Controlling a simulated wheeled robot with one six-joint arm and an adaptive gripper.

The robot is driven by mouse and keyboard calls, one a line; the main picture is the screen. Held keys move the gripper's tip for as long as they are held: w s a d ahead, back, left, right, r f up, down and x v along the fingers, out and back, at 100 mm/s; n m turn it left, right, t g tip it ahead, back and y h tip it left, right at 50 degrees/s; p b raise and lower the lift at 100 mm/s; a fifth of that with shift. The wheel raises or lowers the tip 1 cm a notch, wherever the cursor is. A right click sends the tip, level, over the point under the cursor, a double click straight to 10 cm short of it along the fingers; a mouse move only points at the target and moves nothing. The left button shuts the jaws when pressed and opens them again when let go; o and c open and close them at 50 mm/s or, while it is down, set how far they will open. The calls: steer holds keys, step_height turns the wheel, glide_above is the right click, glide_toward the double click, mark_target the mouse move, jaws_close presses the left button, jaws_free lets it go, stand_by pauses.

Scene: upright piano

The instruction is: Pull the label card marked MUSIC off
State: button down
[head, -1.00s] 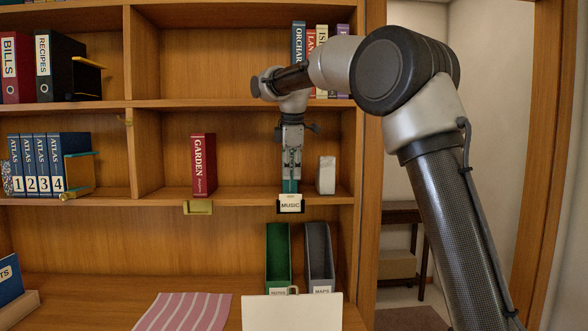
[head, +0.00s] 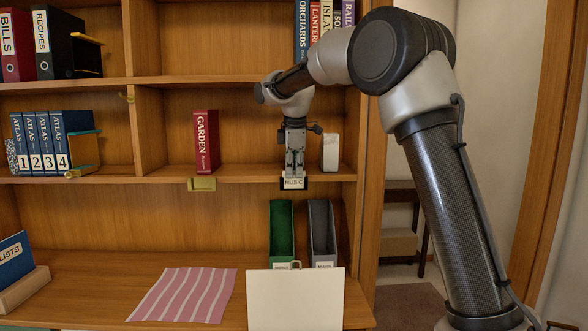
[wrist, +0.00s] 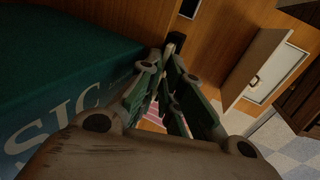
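The white MUSIC label card (head: 293,184) sits in a dark holder on the front edge of the middle shelf in the head view. My gripper (head: 293,175) points straight down, with its fingertips at the card's top edge. In the wrist view my gripper's fingers (wrist: 167,58) converge and look closed, with a thin pale edge between their tips. The card's face is hidden from the wrist view. A green book (wrist: 60,105) lettered "SIC" stands close beside the fingers; my gripper mostly hides it in the head view.
A red GARDEN book (head: 206,142) stands to the left on the same shelf, above a brass label holder (head: 202,184). A pale block (head: 330,152) stands close on the right. Green (head: 281,232) and grey (head: 321,232) file holders stand below. A cream panel (head: 295,300) is nearer.

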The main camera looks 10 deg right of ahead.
steer(key=shift+r, duration=0.15)
steer(key=shift+r, duration=2.35)
steer(key=shift+r, duration=0.15)
step_height(320, 180, up, 9)
stand_by(0.8)
stand_by(0.4)
